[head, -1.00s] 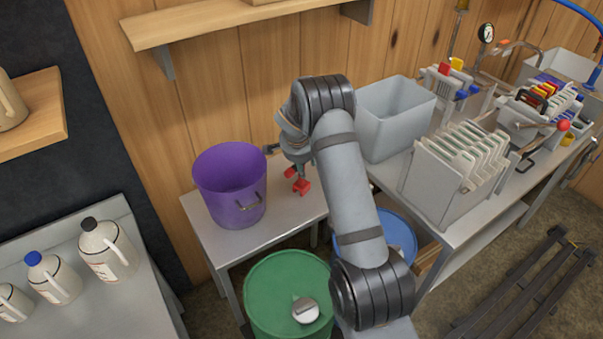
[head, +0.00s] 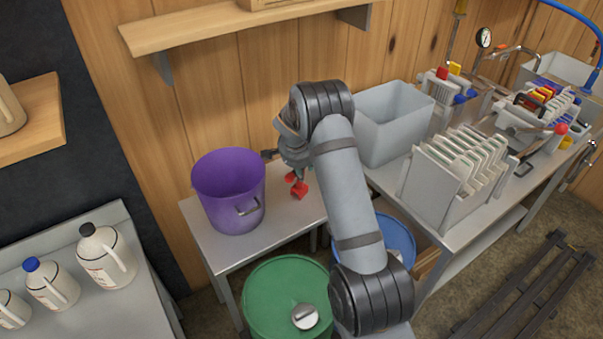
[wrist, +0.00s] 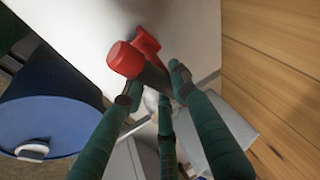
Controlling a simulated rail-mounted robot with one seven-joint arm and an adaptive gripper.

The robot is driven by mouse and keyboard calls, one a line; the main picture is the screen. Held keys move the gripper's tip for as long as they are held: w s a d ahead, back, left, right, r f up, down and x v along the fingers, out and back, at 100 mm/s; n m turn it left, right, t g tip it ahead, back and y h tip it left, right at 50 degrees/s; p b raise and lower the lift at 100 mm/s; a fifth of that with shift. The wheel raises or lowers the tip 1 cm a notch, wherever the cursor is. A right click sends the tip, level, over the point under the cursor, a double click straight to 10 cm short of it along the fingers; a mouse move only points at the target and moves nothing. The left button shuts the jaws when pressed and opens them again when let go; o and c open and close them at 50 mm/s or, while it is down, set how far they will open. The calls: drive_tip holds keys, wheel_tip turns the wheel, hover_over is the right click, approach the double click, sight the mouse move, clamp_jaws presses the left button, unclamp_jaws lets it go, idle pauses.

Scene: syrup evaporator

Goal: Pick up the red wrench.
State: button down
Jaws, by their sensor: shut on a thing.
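The red wrench (head: 299,190) is at my gripper (head: 297,174), over the small grey table right of the purple bucket. In the wrist view, its red end (wrist: 127,59) and another red part (wrist: 147,42) stick out beyond the fingers. A dark part runs from the red end back between the fingers. My gripper (wrist: 153,88) is shut on the wrench, with a green finger on either side. The fingers and arm hide part of the wrench. I cannot tell whether it still touches the table.
The purple bucket (head: 229,193) stands close on the left of the small table (head: 205,233). A grey bin (head: 391,124) stands on the bench at right. Green (head: 262,290) and blue (head: 401,236) drums stand below. A wooden shelf (head: 225,22) runs along the wall above.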

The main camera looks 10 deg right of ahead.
drive_tip(key=shift+w+r, duration=0.1)
drive_tip(key=shift+r, duration=0.55)
wheel_tip(320, 180, up, 3)
drive_tip(key=shift+d+r+b, duration=0.1)
drive_tip(key=shift+b, duration=0.35)
drive_tip(key=s+d+r+b, duration=0.3)
drive_tip(key=s+d+r, duration=0.3)
drive_tip(key=s, duration=0.3)
drive_tip(key=shift+s+d+r, duration=0.25)
drive_tip(key=shift+s+d, duration=0.05)
drive_tip(key=shift+s, duration=0.1)
